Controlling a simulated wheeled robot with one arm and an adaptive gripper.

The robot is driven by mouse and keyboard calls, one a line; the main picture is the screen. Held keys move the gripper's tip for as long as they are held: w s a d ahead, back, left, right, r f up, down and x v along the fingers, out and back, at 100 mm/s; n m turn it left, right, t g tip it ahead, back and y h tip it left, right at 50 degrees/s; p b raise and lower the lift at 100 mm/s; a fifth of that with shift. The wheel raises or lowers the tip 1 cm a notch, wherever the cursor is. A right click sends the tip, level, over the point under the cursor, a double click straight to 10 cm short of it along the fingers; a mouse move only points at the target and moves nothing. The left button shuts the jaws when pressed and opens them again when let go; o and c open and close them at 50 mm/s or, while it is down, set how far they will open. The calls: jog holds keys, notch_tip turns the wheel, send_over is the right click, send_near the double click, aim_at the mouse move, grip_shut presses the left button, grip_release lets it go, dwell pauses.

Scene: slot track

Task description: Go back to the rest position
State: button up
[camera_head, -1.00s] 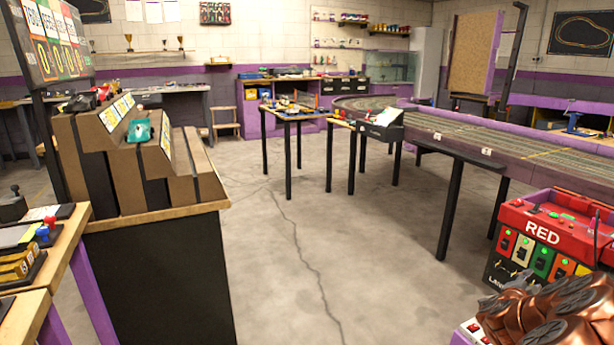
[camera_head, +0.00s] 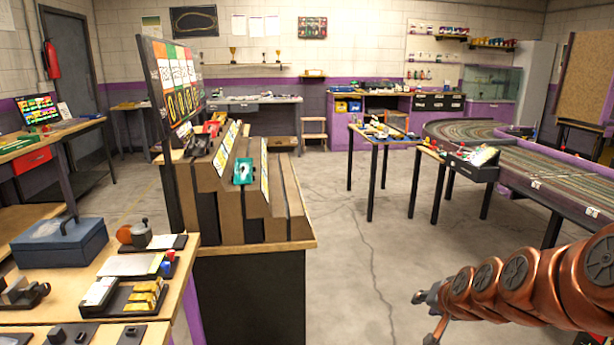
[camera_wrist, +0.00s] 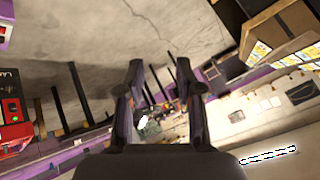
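My gripper (camera_head: 427,318) shows at the lower right of the head view, at the end of my copper-coloured arm. It hangs over the open concrete floor, apart from the furniture. In the wrist view my gripper (camera_wrist: 160,75) has its two dark fingers apart, with nothing held between them. Past the fingers the room appears tilted.
A stepped brown stand (camera_head: 255,190) is at centre left. A wooden bench with a blue box (camera_head: 58,240) is at the lower left. The slot track (camera_head: 560,165) is at the right, with small tables (camera_head: 385,135) beside it. The middle floor (camera_head: 350,270) is clear.

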jog(key=s+a+r+n+g+y+p, duration=0.1)
jog(key=s+a+r+n+g+p, duration=0.2)
jog(key=s+a, duration=0.4)
jog(key=s+a+r+n+g+p, duration=0.1)
jog(key=s+r+p, duration=0.4)
jog(key=s, duration=0.9)
jog(key=s+a+r+n+g+h+p, duration=0.1)
jog(key=s+r+g+p, duration=0.4)
jog(key=s, duration=0.9)
notch_tip(320, 180, up, 2)
jog(key=shift+s+a+n+g+h, duration=0.15)
jog(key=shift+a+n+g+h, duration=0.15)
jog(key=shift+a+n+g, duration=0.5)
jog(key=shift+a, duration=0.1)
